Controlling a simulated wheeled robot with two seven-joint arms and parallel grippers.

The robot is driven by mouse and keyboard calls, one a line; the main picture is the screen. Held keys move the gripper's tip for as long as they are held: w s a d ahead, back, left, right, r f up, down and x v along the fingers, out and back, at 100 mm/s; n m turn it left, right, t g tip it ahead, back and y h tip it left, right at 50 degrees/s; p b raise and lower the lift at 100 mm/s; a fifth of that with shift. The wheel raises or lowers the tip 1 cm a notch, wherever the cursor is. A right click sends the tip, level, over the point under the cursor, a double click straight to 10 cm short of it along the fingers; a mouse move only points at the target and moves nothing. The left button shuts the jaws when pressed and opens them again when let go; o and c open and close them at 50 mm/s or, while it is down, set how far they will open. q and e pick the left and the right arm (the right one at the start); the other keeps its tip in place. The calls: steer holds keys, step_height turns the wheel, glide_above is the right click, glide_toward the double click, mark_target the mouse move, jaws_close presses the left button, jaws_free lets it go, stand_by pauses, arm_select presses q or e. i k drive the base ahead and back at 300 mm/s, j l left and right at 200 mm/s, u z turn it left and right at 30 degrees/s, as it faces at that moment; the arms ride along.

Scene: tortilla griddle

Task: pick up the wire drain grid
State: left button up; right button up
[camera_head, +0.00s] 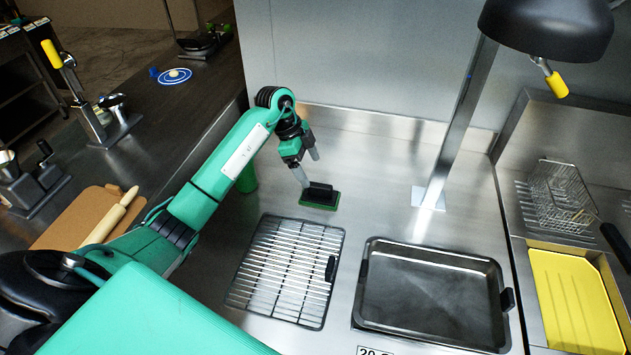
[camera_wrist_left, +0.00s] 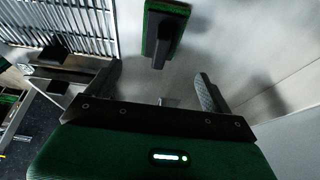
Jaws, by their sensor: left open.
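The wire drain grid (camera_head: 285,268) lies flat on the steel counter, left of the griddle pan. It is a rectangle of parallel wires with a dark rim and a black grip on its right side. In the left wrist view the grid (camera_wrist_left: 62,28) shows at the upper left, partly cut off. My left gripper (camera_head: 309,167) is above the counter behind the grid, apart from it. Its two fingers are spread with nothing between them, as the left wrist view also shows (camera_wrist_left: 160,78). My right gripper is not in view.
A black-handled green scrubber (camera_head: 320,196) lies beside my left gripper, behind the grid. A shallow dark pan (camera_head: 430,290) is right of the grid. A lamp post (camera_head: 455,130) rises behind the pan. A fry basket (camera_head: 558,195) and yellow tray (camera_head: 575,300) are far right.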

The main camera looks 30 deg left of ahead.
mark_target(330, 271)
steer(key=k, duration=2)
